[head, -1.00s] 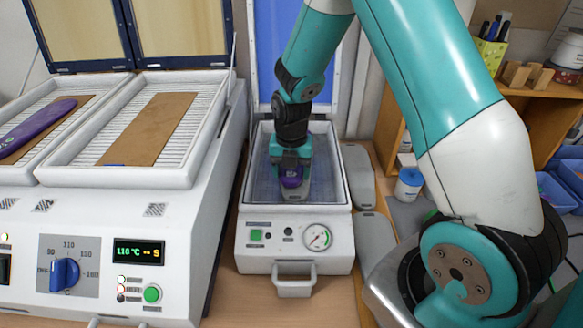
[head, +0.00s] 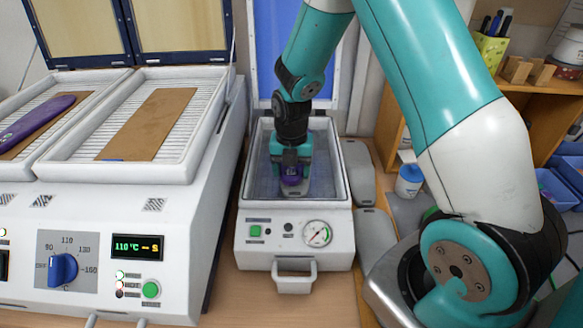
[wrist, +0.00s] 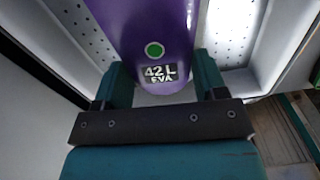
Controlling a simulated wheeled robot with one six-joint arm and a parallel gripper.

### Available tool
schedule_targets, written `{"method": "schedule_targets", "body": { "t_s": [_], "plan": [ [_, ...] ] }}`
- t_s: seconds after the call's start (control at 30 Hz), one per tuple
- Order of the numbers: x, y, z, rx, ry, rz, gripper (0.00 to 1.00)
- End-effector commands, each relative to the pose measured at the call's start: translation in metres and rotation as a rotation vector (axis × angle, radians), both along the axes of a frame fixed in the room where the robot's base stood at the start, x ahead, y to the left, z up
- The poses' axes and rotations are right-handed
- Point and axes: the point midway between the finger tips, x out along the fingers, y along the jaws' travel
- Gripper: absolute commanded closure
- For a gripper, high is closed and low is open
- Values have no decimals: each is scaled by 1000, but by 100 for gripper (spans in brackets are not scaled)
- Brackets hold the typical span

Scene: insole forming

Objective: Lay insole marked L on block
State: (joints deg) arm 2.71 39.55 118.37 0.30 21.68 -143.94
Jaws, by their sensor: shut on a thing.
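My gripper (head: 291,164) is down inside the open press box (head: 243,200), shut on the heel end of a purple insole (head: 291,177). In the wrist view the insole (wrist: 155,25) runs away between my fingers (wrist: 163,76), with a green dot and a label reading "42 L EVA". A grey block (head: 296,189) shows just below the insole end in the head view. My gripper hides most of the insole and block there, and I cannot tell whether they touch.
A two-tray heater (head: 200,150) stands at left. Its left tray holds another purple insole (head: 35,122) on a brown sheet; its right tray holds only a brown sheet (head: 150,125). Grey blocks (head: 358,165) lie right of the press box. The blue-panelled lid (head: 290,50) stands open behind.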

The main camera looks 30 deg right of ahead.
Motion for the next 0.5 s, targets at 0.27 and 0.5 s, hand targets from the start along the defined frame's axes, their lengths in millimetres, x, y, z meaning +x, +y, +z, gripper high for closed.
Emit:
{"method": "schedule_targets", "body": {
  "t_s": [0.27,0.5],
  "plan": [
    [0,0,0,0,0,0,58],
    [0,0,0,0,0,0,5]
  ]
}}
